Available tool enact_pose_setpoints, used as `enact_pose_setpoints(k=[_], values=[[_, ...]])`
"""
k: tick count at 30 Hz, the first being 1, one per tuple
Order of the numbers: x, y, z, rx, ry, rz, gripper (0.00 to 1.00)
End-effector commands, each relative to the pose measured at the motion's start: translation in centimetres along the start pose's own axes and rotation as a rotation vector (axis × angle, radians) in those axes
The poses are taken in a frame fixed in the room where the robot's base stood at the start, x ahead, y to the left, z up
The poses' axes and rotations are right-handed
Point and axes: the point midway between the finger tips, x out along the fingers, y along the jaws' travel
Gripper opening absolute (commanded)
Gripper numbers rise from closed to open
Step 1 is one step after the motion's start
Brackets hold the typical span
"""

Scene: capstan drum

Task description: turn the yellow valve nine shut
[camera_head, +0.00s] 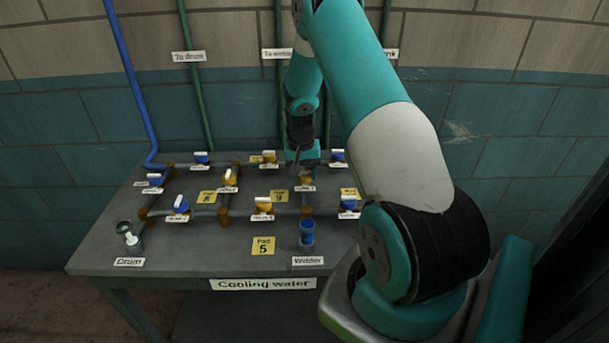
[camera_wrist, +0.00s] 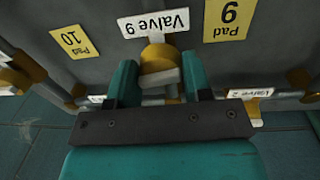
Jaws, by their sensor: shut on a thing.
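Valve nine is the yellow valve (camera_wrist: 157,56) in the wrist view, beside a white label (camera_wrist: 154,22) that reads "Valve 9" upside down. Its pale-edged handle lies between the two teal fingers of my gripper (camera_wrist: 160,80), which is shut on it. In the head view my gripper (camera_head: 304,160) reaches down to the back middle of the bench. There the gripper largely hides the valve, and I cannot tell the handle's angle to its pipe.
The grey bench (camera_head: 200,259) carries brown-jointed pipes with several blue and yellow valves. A yellow Pad 9 tag (camera_wrist: 229,16) and a Pad 10 tag (camera_wrist: 74,41) flank valve nine. A blue cup (camera_head: 307,234) and a drum fitting (camera_head: 129,236) stand in front.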

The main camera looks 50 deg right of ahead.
Motion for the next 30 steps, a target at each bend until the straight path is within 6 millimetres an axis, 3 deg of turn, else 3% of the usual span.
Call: enact_pose_setpoints(k=[12, 28, 29, 30], values=[[0.03, -0.25, 0.08, 0.175, -0.018, -0.004, 0.22], [-0.03, -0.29, 0.01, 0.198, -0.017, -0.005, 0.22], [-0.04, -0.29, 0.01, 0.198, -0.017, -0.005, 0.48], [-0.04, -0.29, 0.00, 0.198, -0.017, -0.005, 0.57]])
